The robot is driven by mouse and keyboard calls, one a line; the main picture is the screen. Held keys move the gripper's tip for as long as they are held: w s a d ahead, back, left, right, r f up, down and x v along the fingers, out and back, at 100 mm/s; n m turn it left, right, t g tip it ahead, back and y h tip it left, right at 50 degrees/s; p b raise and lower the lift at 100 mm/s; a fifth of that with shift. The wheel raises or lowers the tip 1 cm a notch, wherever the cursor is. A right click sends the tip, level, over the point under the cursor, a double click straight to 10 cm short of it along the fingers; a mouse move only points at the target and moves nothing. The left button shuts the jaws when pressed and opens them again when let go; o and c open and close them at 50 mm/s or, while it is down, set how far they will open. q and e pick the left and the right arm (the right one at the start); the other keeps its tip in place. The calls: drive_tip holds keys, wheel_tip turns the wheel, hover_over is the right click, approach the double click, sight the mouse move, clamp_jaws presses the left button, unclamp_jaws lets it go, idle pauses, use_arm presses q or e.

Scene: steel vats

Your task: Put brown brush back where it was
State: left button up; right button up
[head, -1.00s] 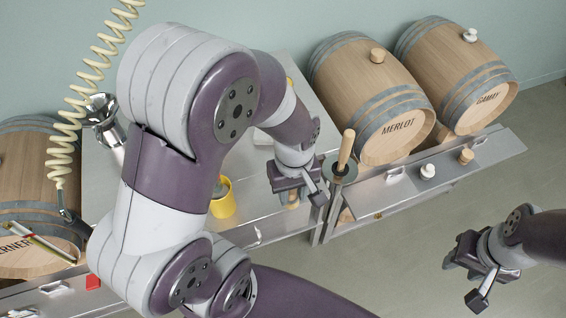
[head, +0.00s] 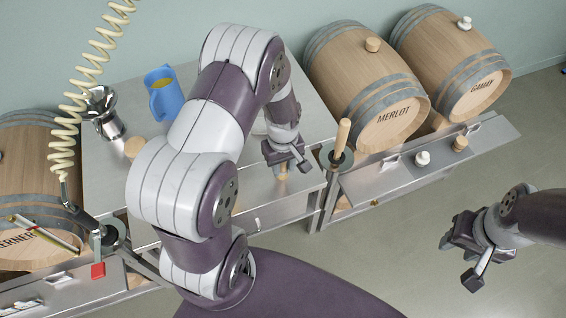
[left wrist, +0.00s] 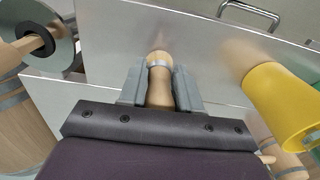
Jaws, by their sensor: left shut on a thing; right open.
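My left gripper (head: 285,160) is shut on a tan wooden handle with a pale band, seen between its fingers in the left wrist view (left wrist: 160,85). I take this handle to be the brown brush; its bristles cannot be made out. It is held close to the front edge of the steel table (head: 310,105). A separate wooden handle (head: 342,135) stands upright in a dark ring holder (head: 337,159), just right of the left gripper and apart from it. My right gripper (head: 465,260) is open and empty over the floor at the lower right.
A yellow cup (left wrist: 275,105) is right of the held handle in the left wrist view. Barrels marked MERLOT (head: 365,85) and GAMAY (head: 450,65) lie at the back right.

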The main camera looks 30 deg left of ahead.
use_arm(q)
drive_tip(key=shift+f, duration=0.2)
drive_tip(key=o, duration=0.9)
drive_tip(key=shift+s, duration=0.1)
drive_tip(key=shift+o, duration=0.8)
drive_tip(key=shift+r, duration=0.2)
wheel_tip(320, 180, up, 12)
drive_tip(key=shift+f+b, duration=0.15)
drive_tip(key=shift+b, duration=0.75)
drive_tip(key=s+d+r+m+t, duration=0.1)
drive_tip(key=s+d+m, duration=0.4)
drive_tip(key=s+m, duration=0.3)
drive_tip(key=shift+s+r+m, duration=0.15)
drive_tip(key=shift+s+m, duration=0.1)
drive_tip(key=shift+m, duration=0.85)
